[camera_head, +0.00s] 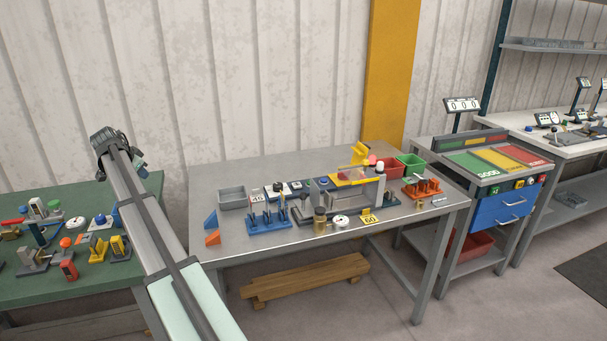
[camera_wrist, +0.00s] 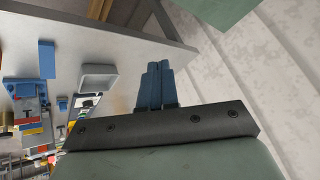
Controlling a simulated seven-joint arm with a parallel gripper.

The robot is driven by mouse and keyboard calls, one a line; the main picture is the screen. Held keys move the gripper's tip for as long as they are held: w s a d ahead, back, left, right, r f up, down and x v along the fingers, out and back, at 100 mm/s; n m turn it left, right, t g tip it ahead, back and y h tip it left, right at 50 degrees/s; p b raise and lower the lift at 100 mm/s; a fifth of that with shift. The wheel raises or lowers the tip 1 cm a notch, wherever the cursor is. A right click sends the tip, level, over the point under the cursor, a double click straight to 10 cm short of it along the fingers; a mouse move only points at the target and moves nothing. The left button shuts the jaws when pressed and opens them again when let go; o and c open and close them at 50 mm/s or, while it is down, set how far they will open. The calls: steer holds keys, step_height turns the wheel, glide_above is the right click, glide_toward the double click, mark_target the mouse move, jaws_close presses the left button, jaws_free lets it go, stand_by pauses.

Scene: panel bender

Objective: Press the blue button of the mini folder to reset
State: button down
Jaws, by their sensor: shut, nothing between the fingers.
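The mini folder looks to be the grey machine (camera_head: 348,197) with a yellow top part, in the middle of the grey table in the head view. The machine is not clear in the wrist view.
A grey tray (camera_head: 232,198), blue and orange wedges (camera_head: 211,220) and a blue tool rack (camera_head: 269,221) stand left of the machine. Red and green bins (camera_head: 410,166) and an orange rack (camera_head: 422,188) stand right. A cluttered green table (camera_head: 75,285) is further left.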

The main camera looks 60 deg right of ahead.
steer(key=s+d+m+g+y, duration=0.1)
steer(key=s+d, duration=0.3)
steer(key=d, duration=0.4)
steer(key=s+d+m+g, duration=0.1)
steer(key=s+d, duration=0.2)
steer(key=d, duration=0.5)
steer(key=m+g+y, duration=0.1)
steer(key=m+y, duration=0.5)
steer(key=m, duration=0.1)
glide_above(324, 179)
steer(key=shift+s+a, duration=0.1)
steer(key=shift+a, duration=0.05)
step_height(324, 179, down, 14)
steer(key=shift+f, duration=0.1)
